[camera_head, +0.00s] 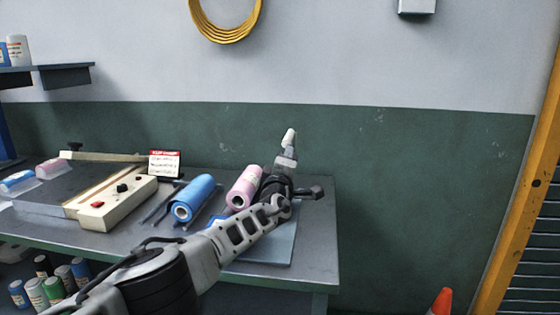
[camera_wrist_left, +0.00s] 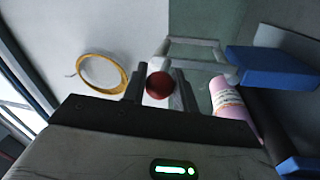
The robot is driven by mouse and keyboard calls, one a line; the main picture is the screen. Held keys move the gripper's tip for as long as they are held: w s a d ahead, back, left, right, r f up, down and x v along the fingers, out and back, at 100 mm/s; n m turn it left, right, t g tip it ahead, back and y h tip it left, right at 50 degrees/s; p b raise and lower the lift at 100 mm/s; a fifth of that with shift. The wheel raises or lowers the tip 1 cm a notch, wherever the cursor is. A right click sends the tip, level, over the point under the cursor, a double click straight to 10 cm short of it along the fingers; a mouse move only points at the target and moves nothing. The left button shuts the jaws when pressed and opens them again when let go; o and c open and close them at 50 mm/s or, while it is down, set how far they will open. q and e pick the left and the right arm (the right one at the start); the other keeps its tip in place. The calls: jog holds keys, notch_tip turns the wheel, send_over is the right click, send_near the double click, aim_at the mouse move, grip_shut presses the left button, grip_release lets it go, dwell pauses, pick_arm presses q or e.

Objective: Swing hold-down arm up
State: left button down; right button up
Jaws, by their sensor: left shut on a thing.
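My left gripper (camera_wrist_left: 159,92) is shut on a dark red ball knob (camera_wrist_left: 157,86), with one dark finger on each side of it. A pale bar (camera_wrist_left: 195,46), which looks like the hold-down arm, runs from near the knob towards a blue block (camera_wrist_left: 270,72). In the head view my left arm reaches over the bench, and its gripper (camera_head: 288,148) stands high, just right of the pink roll (camera_head: 244,187). The knob is not clear there, and my arm hides much of the hold-down arm. The pink roll also shows in the left wrist view (camera_wrist_left: 228,98). My right gripper is out of view.
A blue roll (camera_head: 193,198) and a cream control box (camera_head: 112,203) lie on the grey bench (camera_head: 323,240), left of the pink roll. A small red-and-white sign (camera_head: 164,163) stands behind. A yellow coil (camera_head: 226,36) hangs on the wall. Floor right of the bench holds an orange cone (camera_head: 441,302).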

pick_arm(q)
jog(key=shift+d+m, duration=0.25)
jog(key=shift+m, duration=0.15)
jog(key=c, duration=1.1)
grip_release()
jog(key=shift+c, duration=0.2)
jog(key=shift+f, duration=0.1)
